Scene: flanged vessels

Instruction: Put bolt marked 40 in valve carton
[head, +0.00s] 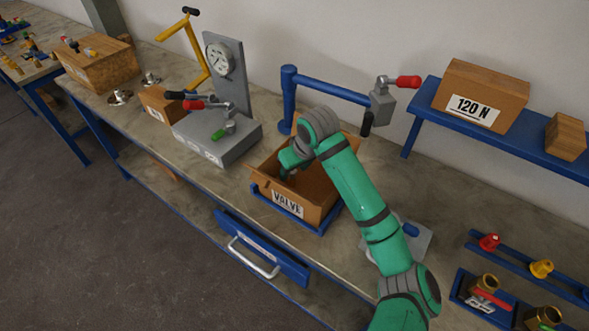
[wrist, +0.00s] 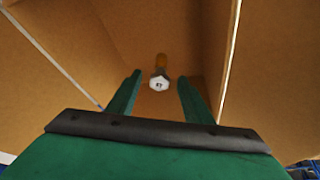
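The valve carton (head: 288,203) is an open brown box labelled VALVE, standing in a blue frame on the bench. My gripper (head: 286,170) reaches down into it in the head view, its fingertips hidden there. In the wrist view my gripper (wrist: 159,82) has its two green fingers spread apart, with cardboard walls around them. A bolt (wrist: 160,80) with a pale hexagonal head and a brass-coloured shank shows between and beyond the fingers, inside the carton. Neither finger visibly touches it. Its head carries a small dark mark that is too small to read surely.
A blue shelf (head: 426,97) bears a box labelled 120 N (head: 480,95). Red and yellow knobbed parts stand at the lower right.

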